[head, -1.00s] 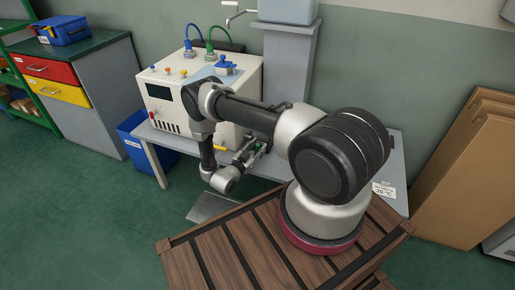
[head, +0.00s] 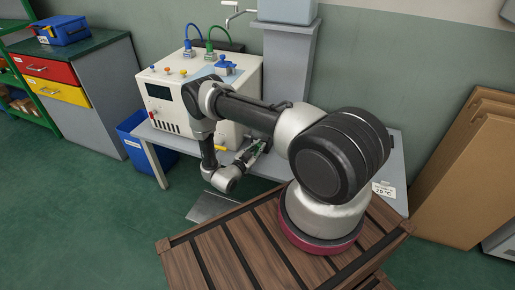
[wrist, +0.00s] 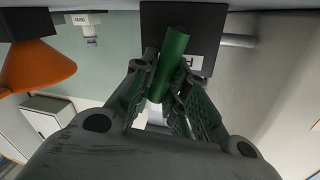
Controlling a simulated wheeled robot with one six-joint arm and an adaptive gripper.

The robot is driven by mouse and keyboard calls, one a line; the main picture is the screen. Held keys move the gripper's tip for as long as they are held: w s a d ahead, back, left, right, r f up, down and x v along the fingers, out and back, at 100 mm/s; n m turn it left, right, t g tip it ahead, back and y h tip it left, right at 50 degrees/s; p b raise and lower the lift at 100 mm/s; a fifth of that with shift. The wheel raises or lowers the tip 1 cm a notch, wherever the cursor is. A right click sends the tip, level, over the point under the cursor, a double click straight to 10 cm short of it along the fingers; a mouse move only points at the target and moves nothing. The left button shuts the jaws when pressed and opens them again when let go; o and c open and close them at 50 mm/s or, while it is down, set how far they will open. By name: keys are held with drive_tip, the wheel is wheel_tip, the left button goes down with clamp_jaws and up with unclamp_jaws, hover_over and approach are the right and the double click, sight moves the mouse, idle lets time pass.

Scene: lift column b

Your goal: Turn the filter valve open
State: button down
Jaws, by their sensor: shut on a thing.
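A green valve handle (wrist: 172,62) stands between the fingers of my gripper (wrist: 166,92) in the wrist view. The fingers are shut on it from both sides. Its upper end reaches in front of a black block (wrist: 205,22). A white label behind the fingers is mostly covered, so I cannot read it. In the head view my gripper (head: 254,151) is under the front right of the cream machine, below the table top's level of view, with a bit of green showing at the fingers. My arm hides much of the valve there.
The cream machine (head: 160,105) with blue and green hoses stands on the grey table (head: 392,165). A yellow handle (head: 221,148) is just left of my gripper. An orange cone-shaped part (wrist: 35,68) is at left in the wrist view. A blue bin (head: 135,140) stands left.

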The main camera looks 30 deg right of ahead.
sight(264, 160)
drive_tip(key=m, duration=0.2)
drive_tip(key=s+d+m, duration=0.1)
drive_tip(key=m, duration=0.1)
drive_tip(key=shift+s+f+y, duration=0.1)
drive_tip(key=shift+f+y, duration=0.25)
drive_tip(key=shift+y, duration=0.05)
drive_tip(key=shift+s+d+f+m+y, duration=0.1)
drive_tip(key=shift+s+f+m+y, duration=0.1)
drive_tip(key=shift+m, duration=0.4)
drive_tip(key=shift+s+d+f+m+y, duration=0.1)
drive_tip(key=shift+s+f+m, duration=0.05)
drive_tip(key=shift+m, duration=0.45)
drive_tip(key=m, duration=0.1)
drive_tip(key=f+m, duration=0.1)
drive_tip(key=shift+s+d+f+m+y, duration=0.15)
drive_tip(key=shift+s+m+y, duration=0.1)
drive_tip(key=shift+m+y, duration=0.15)
drive_tip(key=shift+s+d+f+m+t+y, duration=0.1)
drive_tip(key=shift+f+m+t+y, duration=0.3)
drive_tip(key=shift+m, duration=0.8)
drive_tip(key=shift+f, duration=0.1)
drive_tip(key=c, duration=1.4)
unclamp_jaws()
